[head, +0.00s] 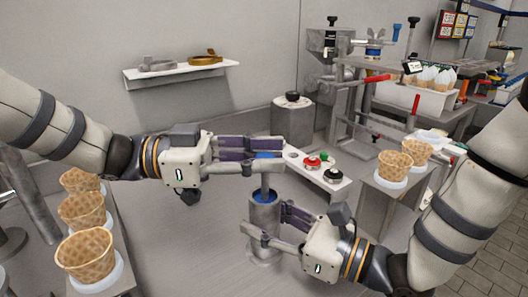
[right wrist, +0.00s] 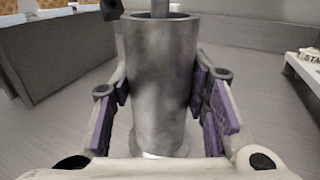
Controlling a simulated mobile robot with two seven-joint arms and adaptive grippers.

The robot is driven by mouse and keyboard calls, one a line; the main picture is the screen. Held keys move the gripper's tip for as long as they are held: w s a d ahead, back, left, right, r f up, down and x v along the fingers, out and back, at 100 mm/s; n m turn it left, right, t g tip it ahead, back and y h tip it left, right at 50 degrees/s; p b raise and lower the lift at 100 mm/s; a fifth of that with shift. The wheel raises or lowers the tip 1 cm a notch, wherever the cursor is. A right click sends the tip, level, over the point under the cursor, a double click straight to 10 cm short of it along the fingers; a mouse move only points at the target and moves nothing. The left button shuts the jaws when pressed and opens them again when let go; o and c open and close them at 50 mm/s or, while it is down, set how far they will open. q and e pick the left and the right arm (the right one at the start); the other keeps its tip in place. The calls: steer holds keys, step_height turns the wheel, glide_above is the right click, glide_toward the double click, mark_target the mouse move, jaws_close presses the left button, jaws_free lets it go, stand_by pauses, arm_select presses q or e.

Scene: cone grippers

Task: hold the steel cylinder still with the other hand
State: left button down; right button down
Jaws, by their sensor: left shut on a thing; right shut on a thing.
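The steel cylinder (head: 264,245) stands upright on the grey counter in the middle of the head view. It fills the middle of the right wrist view (right wrist: 160,85). My right gripper (head: 266,216) is shut on the cylinder, with a purple-padded finger on each side of it (right wrist: 160,100). A grey rod (head: 265,184) with a blue top goes down into the cylinder's open mouth. My left gripper (head: 282,157) is above the cylinder and shut on the rod at its blue top. The inside of the cylinder is mostly hidden.
Waffle cones (head: 85,254) stand in a row of holders at the left, and more cones (head: 394,167) stand at the right. A shelf (head: 180,72) hangs on the back wall. The counter left of the cylinder is clear.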

arm_select(q)
steer(key=shift+f, duration=1.3)
steer(key=c, duration=1.3)
jaws_free()
step_height(320, 180, up, 10)
arm_select(e)
steer(key=c, duration=0.5)
jaws_free()
